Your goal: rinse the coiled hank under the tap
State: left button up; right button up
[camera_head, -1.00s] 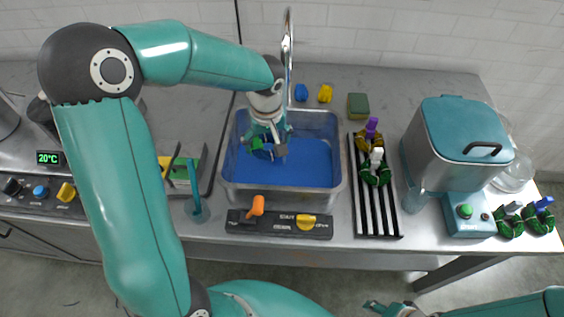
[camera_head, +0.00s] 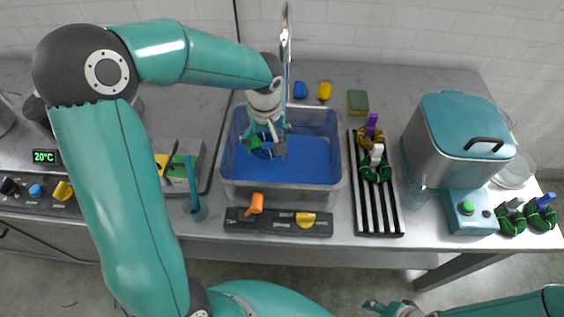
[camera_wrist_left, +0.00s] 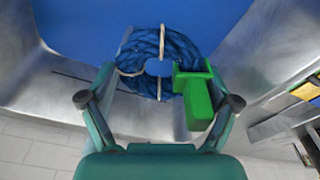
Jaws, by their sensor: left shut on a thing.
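My left gripper (camera_head: 266,148) is down inside the metal sink (camera_head: 335,190), near the tap (camera_head: 286,40). The hank lies over the blue inside of the sink. In the head view, the gripper hides most of the hank (camera_head: 258,152). I cannot tell whether water runs from the tap. My right gripper (camera_head: 385,308) is low at the bottom edge, too small to read.
A panel with an orange lever (camera_head: 255,204) and yellow knob (camera_head: 305,219) fronts the sink. A striped rack (camera_head: 382,215) with yellow and green hanks (camera_head: 375,168) stands to its right. Beyond is a teal-lidded machine (camera_head: 460,125). A green sponge (camera_head: 357,102) lies behind.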

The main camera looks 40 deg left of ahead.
pick_arm(q)
jog(key=shift+r, duration=0.4)
jog(key=shift+f, duration=0.2)
jog(key=shift+f+b, duration=0.25)
jog(key=shift+b, duration=0.3)
jog(key=shift+r, duration=0.45)
jog(key=shift+f, duration=0.1)
jog(key=shift+f+b, duration=0.35)
jog(key=shift+b, duration=0.05)
jog(key=shift+r, duration=0.45)
jog(key=shift+f, duration=0.15)
dwell(0.4)
